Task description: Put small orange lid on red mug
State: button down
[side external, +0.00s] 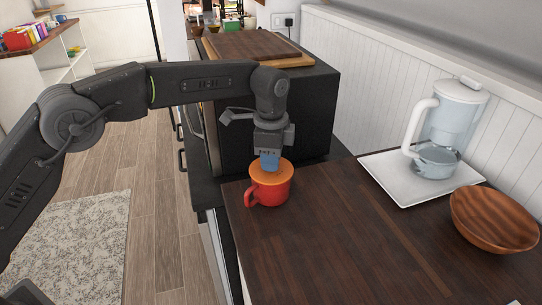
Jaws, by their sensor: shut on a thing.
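The red mug (270,192) stands upright on the dark wooden counter near its left edge, with its handle toward the lower left. The small orange lid (272,173) lies over the mug's mouth, looking about level. I cannot tell whether it rests fully on the rim. My gripper (270,163) points down from above and is shut on the lid at its top middle. The fingertips and the part of the lid that they grip are mostly hidden.
A clear pitcher (447,130) stands on a white tray (385,170) at the right. A wooden bowl (493,218) sits at the right front. A black appliance (310,115) with wooden boards (255,47) on top stands behind the mug. The counter's front middle (330,250) is clear.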

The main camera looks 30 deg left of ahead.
jog(key=c, duration=0.9)
grip_release()
jog(key=shift+o, duration=0.6)
jog(key=o, duration=0.4)
jog(key=shift+c, duration=0.2)
jog(key=shift+r, duration=3.5)
